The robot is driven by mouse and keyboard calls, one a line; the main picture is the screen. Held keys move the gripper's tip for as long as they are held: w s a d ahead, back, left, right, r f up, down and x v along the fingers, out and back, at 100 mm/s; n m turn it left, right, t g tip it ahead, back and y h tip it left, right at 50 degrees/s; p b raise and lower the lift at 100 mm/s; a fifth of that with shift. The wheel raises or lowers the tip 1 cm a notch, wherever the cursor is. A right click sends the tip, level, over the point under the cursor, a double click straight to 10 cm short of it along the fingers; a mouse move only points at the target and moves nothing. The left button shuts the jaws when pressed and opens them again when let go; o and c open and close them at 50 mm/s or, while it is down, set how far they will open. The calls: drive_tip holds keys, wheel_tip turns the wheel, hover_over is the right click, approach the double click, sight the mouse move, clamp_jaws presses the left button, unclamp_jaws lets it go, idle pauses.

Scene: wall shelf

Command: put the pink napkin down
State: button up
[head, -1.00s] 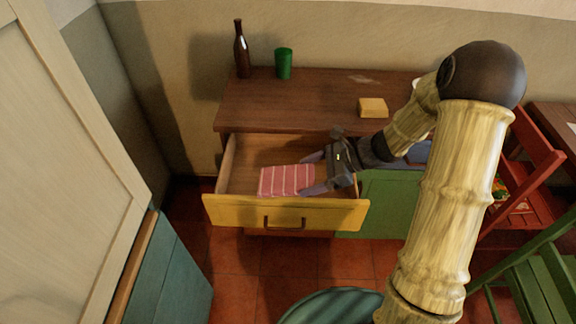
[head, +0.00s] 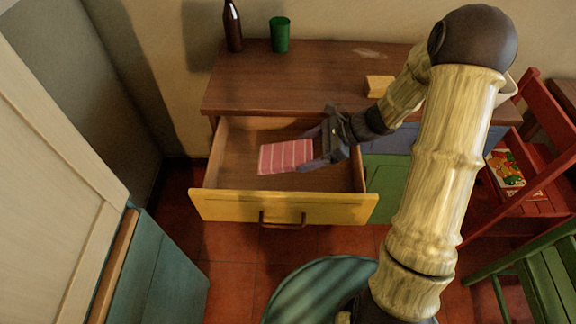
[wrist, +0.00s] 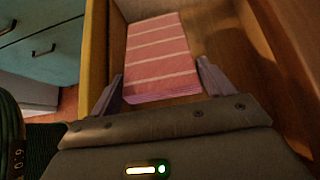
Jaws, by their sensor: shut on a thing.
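The pink napkin (head: 286,156) is a folded pink cloth with pale stripes. It also shows in the wrist view (wrist: 160,56), with its near end between the two fingers. My gripper (head: 316,149) is shut on its right end in the head view. The napkin is over the inside of the open yellow drawer (head: 284,208). I cannot tell whether it touches the drawer floor (wrist: 228,60).
The dresser top (head: 300,82) holds a dark bottle (head: 232,26), a green cup (head: 279,35) and a yellow block (head: 379,86). A red chair (head: 520,170) and green chair (head: 540,270) stand at right. Teal furniture (head: 165,270) stands at left.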

wheel_tip(320, 180, down, 6)
drive_tip(key=shift+f+b, duration=0.1)
drive_tip(key=shift+b, duration=0.4)
drive_tip(key=shift+f, duration=0.1)
drive_tip(key=shift+f+b, duration=0.3)
drive_tip(key=shift+f, duration=1.45)
drive_tip(key=shift+f, duration=0.15)
drive_tip(key=o, duration=0.9)
